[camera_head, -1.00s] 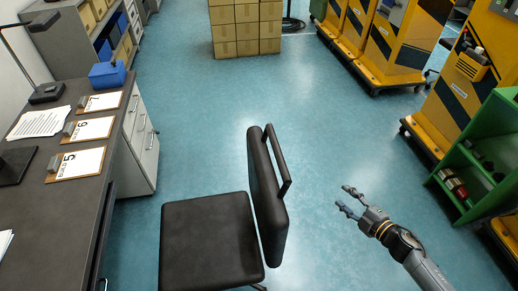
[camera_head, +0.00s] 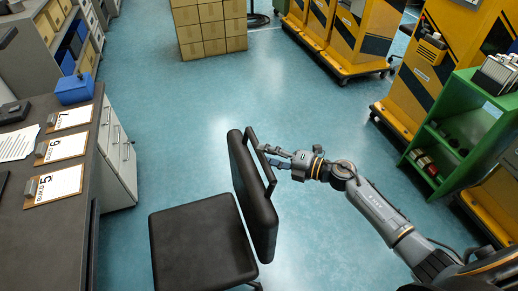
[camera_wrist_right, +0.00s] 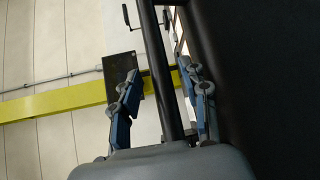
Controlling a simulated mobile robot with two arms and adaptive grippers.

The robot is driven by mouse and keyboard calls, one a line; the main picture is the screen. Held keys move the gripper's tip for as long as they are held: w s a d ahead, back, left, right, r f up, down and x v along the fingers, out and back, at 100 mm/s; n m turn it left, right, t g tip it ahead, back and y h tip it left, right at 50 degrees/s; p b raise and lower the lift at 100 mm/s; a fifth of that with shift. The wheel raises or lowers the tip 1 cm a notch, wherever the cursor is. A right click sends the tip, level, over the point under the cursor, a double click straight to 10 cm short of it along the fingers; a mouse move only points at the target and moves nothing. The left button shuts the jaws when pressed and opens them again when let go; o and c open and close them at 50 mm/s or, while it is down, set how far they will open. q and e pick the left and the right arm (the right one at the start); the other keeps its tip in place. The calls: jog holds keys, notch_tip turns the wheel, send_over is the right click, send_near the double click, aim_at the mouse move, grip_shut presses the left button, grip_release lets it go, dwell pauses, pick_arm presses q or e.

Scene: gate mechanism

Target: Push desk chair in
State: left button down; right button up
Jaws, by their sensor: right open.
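The black desk chair (camera_head: 203,243) stands on the blue floor to the right of the desk (camera_head: 62,245), clear of it. Its backrest (camera_head: 248,190) faces my right arm and carries an upright-looking dark bar (camera_head: 266,172). My right gripper (camera_head: 266,156) is at the upper part of this bar, with its fingers open. In the right wrist view, the bar (camera_wrist_right: 165,85) runs between the two open fingers (camera_wrist_right: 163,88), and the dark backrest (camera_wrist_right: 275,80) fills the right side. I cannot tell whether the fingers touch the bar. My left gripper is not in view.
Clipboards (camera_head: 52,186) and a blue box (camera_head: 74,89) lie on the desk, above white drawers (camera_head: 117,160). Stacked cartons (camera_head: 209,28) stand at the back. Yellow machines (camera_head: 335,35) and a green shelf (camera_head: 462,135) line the right. The floor between is open.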

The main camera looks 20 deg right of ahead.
jog(key=shift+x, duration=1.45)
jog(key=shift+c, duration=0.5)
jog(key=shift+d, duration=0.1)
grip_shut()
